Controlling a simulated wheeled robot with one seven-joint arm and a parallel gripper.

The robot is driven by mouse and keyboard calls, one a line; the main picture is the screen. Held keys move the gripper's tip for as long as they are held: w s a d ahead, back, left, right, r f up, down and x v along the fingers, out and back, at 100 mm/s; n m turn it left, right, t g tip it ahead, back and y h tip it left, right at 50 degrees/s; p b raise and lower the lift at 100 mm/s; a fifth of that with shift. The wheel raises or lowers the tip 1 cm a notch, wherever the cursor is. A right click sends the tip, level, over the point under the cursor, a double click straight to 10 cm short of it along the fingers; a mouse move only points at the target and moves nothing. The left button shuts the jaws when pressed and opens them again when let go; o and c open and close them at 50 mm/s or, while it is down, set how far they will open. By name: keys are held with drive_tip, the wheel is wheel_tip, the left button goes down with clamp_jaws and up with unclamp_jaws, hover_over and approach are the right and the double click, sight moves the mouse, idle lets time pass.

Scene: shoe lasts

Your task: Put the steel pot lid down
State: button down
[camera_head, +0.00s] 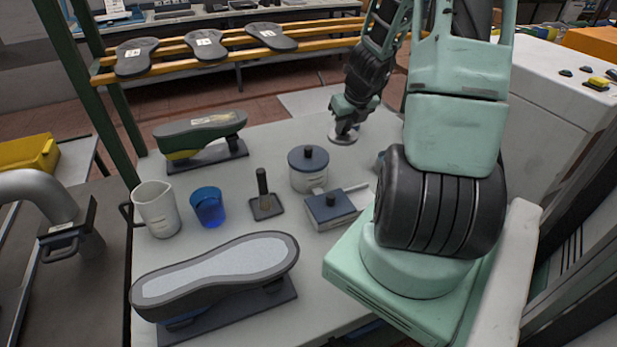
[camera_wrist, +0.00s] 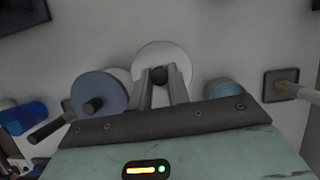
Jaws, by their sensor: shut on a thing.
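The steel pot lid (camera_head: 341,139) is a small pale round disc with a dark knob, towards the far right of the grey table. In the wrist view the lid (camera_wrist: 163,52) lies just beyond my fingertips, and its dark knob sits between them. My gripper (camera_head: 347,128) points down at the lid; its two fingers (camera_wrist: 159,78) are shut on the knob. Whether the lid's underside touches the table or hangs slightly above it, I cannot tell.
A white pot with a blue-grey lid (camera_head: 308,158) stands nearer and left of my gripper. Bare tabletop lies left of the lid.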

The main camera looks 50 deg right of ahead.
sight(345, 137)
drive_tip(key=shift+m, duration=0.3)
wheel_tip(345, 137, down, 5)
drive_tip(key=shift+f+b, duration=0.2)
drive_tip(key=shift+b, duration=0.7)
drive_tip(key=shift+w+f, duration=0.1)
drive_tip(key=shift+f, duration=2.2)
drive_tip(key=shift+f, duration=0.1)
drive_tip(key=c, duration=1.3)
unclamp_jaws()
drive_tip(key=shift+b, duration=0.3)
